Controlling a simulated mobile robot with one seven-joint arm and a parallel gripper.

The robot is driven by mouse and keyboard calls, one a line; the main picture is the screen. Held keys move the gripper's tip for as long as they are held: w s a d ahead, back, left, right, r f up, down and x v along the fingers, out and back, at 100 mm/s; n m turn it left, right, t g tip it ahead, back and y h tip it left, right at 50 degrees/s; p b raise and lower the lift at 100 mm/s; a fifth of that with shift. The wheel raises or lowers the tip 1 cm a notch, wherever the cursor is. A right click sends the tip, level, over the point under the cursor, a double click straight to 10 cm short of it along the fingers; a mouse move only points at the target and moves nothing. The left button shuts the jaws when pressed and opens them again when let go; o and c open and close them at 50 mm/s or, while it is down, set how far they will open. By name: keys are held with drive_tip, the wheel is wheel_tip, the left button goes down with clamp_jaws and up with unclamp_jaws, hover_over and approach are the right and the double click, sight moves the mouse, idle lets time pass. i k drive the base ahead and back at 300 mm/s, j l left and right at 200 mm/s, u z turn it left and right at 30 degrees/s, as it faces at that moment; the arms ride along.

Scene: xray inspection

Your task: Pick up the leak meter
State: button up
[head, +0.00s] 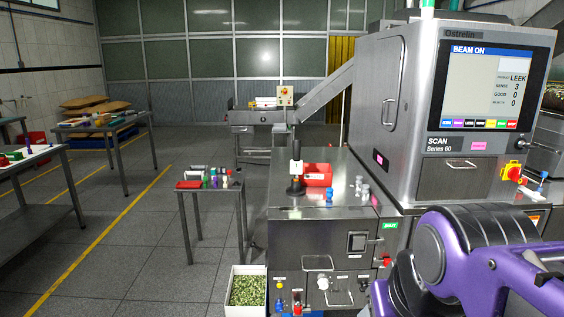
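An upright handheld device with a pale face and a dark base (296,168) stands on the steel counter (285,200) beside the scanner. It looks like the leak meter, but it is too small here to read any label. A red bin stands close to its right. My purple arm fills the lower right corner. My gripper is outside the picture, so its state is hidden.
The red bin (319,180), a blue item (329,197) and small clear pieces (364,190) share the counter. The scanner cabinet (398,120) rises at right. A small cluttered table (212,185) stands left. A white box of green bits (246,290) sits below.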

sight(296, 167)
drive_tip(key=i+j, duration=0.15)
drive_tip(key=i, duration=0.95)
